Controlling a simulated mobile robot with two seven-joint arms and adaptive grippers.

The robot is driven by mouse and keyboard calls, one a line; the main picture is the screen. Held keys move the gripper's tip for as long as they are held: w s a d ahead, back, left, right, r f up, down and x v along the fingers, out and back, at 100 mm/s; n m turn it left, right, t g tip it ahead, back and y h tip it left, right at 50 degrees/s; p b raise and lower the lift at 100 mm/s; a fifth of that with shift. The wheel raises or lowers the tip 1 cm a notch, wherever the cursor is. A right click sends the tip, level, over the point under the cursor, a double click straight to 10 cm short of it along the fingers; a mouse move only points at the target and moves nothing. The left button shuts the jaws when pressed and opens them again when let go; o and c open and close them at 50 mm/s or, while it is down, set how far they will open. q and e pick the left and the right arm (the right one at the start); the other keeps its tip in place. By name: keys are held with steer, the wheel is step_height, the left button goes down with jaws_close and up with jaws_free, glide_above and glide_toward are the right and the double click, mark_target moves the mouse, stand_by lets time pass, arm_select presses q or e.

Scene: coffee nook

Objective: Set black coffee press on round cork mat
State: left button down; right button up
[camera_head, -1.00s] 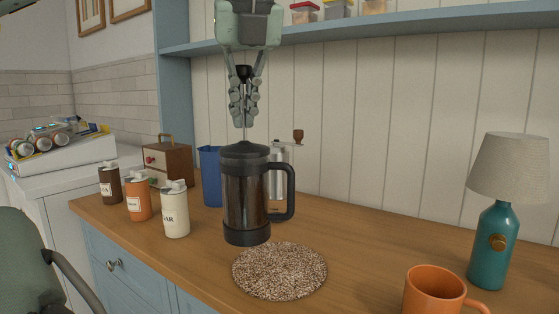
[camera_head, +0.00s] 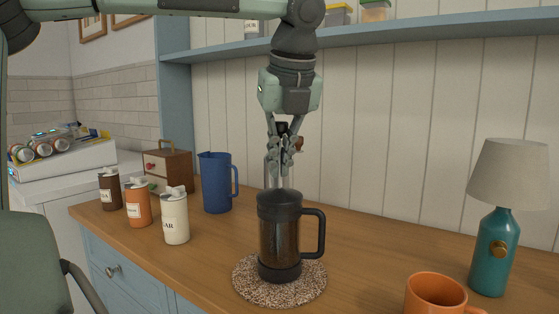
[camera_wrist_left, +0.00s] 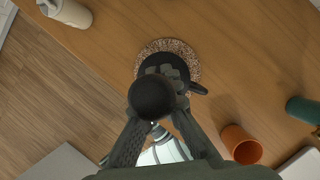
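The black coffee press (camera_head: 280,228) is upright over the round cork mat (camera_head: 246,286), which is speckled brown. Its base appears within the mat's rim; I cannot tell whether it touches the mat or hovers just above. My left gripper (camera_head: 283,160) is shut on the press's plunger knob at the top of the rod, pointing down. In the left wrist view the dark round knob (camera_wrist_left: 152,97) sits between the fingers, hiding part of the press, and the mat (camera_wrist_left: 180,44) shows behind it. The press's handle points right. My right gripper is out of view.
A blue pitcher (camera_head: 216,183) and white (camera_head: 175,217), orange (camera_head: 138,204) and brown (camera_head: 109,190) canisters stand left on the wooden counter. An orange mug (camera_head: 434,294) and teal lamp (camera_head: 494,240) stand right. A shelf (camera_head: 400,30) runs above. Counter between press and lamp is clear.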

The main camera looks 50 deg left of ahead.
arm_select(q)
steer(key=c, duration=1.7)
jaws_free()
steer(key=shift+f, duration=0.1)
steer(key=v, duration=1.2)
